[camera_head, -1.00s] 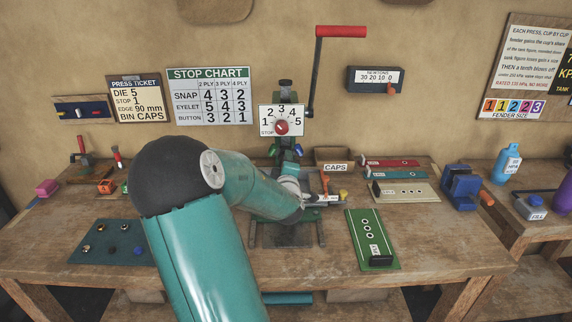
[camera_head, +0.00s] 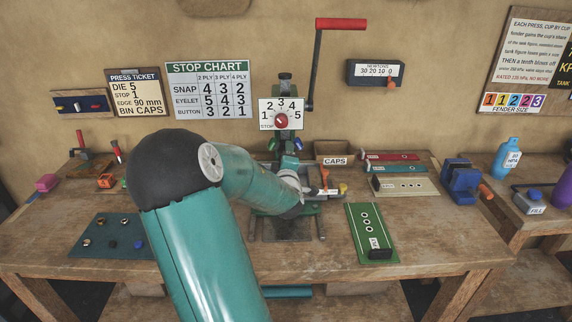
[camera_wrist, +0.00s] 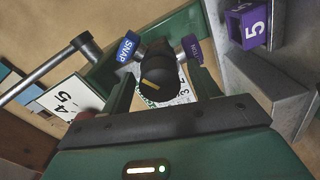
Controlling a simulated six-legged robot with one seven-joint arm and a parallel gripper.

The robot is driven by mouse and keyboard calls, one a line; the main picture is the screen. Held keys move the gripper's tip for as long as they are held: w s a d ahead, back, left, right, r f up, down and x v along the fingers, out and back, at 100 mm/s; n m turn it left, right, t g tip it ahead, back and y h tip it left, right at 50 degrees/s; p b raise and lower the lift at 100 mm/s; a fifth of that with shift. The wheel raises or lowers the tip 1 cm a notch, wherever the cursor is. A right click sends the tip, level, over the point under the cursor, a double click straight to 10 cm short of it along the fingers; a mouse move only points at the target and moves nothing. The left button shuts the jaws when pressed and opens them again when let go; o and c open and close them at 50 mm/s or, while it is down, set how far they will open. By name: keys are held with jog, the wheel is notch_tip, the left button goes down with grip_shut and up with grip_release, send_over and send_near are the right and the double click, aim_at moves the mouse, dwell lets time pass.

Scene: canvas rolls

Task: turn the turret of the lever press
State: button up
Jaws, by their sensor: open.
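The lever press (camera_head: 285,88) stands at the back middle of the bench, with a red-handled lever (camera_head: 340,24) raised at its top right. Its turret (camera_head: 286,147) shows coloured tabs below the stop dial (camera_head: 281,114). In the wrist view a blue SNAP tab (camera_wrist: 126,47) and a purple tab (camera_wrist: 192,48) flank a dark rounded knob (camera_wrist: 160,80) with a yellow mark. My gripper (camera_wrist: 162,70) is open, one finger on each side of this knob in the picture; I cannot tell whether they touch it. My arm hides the lower press in the head view.
A stop chart (camera_head: 208,92) and press ticket (camera_head: 138,92) hang on the wall. A caps box (camera_head: 334,150), a green strip (camera_head: 373,220) and a blue clamp-like tool (camera_head: 461,185) are right of the press. A dark mat (camera_head: 105,250) with small parts lies left. A purple 5 block (camera_wrist: 250,24) is near my gripper.

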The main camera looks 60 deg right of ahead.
jog(key=v, duration=1.3)
jog(key=shift+a, duration=0.25)
jog(key=shift+s, duration=0.1)
jog(key=w+a+f+m+t+y, duration=0.2)
jog(key=w+a+y, duration=0.4)
jog(key=w+a, duration=0.45)
jog(key=w+a+r+y, duration=0.1)
jog(key=w+a+y, duration=0.2)
jog(key=a, duration=0.4)
jog(key=w+a+r+y, duration=0.1)
jog(key=w+a+y, duration=0.15)
jog(key=a, duration=0.35)
jog(key=s+a+r+g+y, duration=0.2)
jog(key=s+a, duration=0.3)
jog(key=a, duration=0.6)
jog(key=s+a+r+g+y, duration=0.2)
jog(key=s+a, duration=0.3)
jog(key=a, duration=0.6)
jog(key=shift+s+r+m+g, duration=0.2)
jog(key=shift+s+m+g, duration=0.05)
jog(key=shift+m+g, duration=0.05)
jog(key=shift+y, duration=0.25)
jog(key=shift+c, duration=0.2)
